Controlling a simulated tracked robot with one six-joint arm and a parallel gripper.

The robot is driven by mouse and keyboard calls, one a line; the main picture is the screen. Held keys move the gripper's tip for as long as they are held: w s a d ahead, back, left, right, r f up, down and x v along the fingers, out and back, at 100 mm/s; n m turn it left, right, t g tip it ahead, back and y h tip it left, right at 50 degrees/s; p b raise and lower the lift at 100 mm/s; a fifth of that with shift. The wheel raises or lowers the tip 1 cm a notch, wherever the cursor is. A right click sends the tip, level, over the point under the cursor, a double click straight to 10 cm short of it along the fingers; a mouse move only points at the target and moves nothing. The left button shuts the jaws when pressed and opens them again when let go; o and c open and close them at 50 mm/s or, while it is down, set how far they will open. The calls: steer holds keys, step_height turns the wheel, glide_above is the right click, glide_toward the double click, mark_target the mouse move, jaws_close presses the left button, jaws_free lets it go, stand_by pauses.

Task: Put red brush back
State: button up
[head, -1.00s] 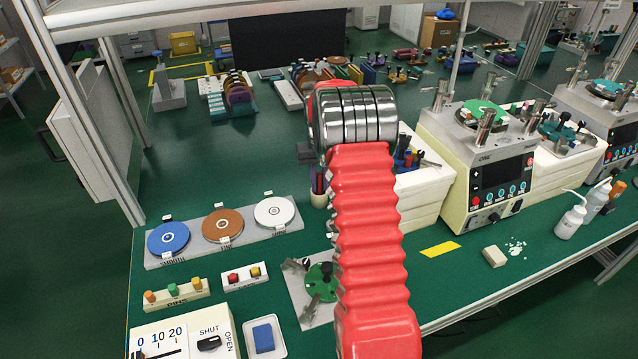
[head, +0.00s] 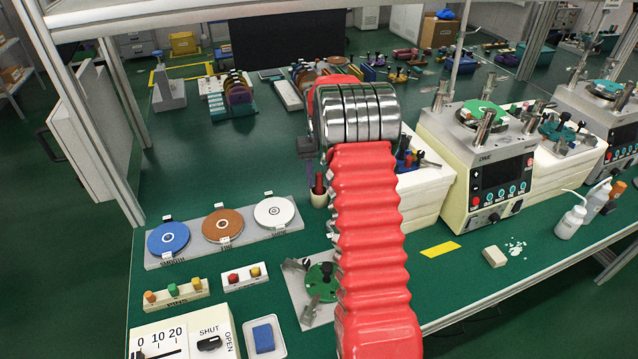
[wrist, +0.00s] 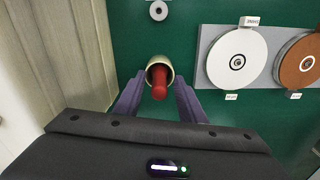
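The red brush (head: 319,184) stands in a small cream cup (head: 319,200) on the green bench, just left of my red arm sleeve in the head view. In the wrist view the red handle (wrist: 159,84) points toward the camera, with its lower end inside the cup (wrist: 152,63). My gripper (wrist: 158,96) is open, its purple fingers spread on either side of the handle with gaps visible. In the head view my gripper (head: 309,169) is small and partly hidden by the arm, above and behind the cup. The brush's bristles are hidden.
A grey rack with blue, brown and white (head: 274,211) discs lies left of the cup. A plate with a green disc (head: 320,282) lies in front. White blocks (head: 425,190) and a lapping machine (head: 480,165) stand right.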

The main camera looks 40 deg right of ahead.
step_height(320, 180, up, 10)
steer(key=shift+f, duration=0.1)
steer(key=shift+a, duration=0.1)
stand_by(0.7)
steer(key=shift+a+r, duration=0.2)
steer(key=shift+r, duration=0.15)
steer(key=s+a+r+n+t, duration=0.1)
steer(key=s+a+r, duration=0.45)
steer(key=a, duration=0.35)
steer(key=s+a+r+n+t, duration=0.1)
steer(key=s+a+r+t, duration=0.1)
steer(key=s+a+r, duration=0.45)
steer(key=s+a+f+n+t, duration=0.2)
steer(key=s+a+n, duration=0.1)
steer(key=s+a, duration=1.3)
steer(key=shift+s+t, duration=0.3)
steer(key=shift+s, duration=0.75)
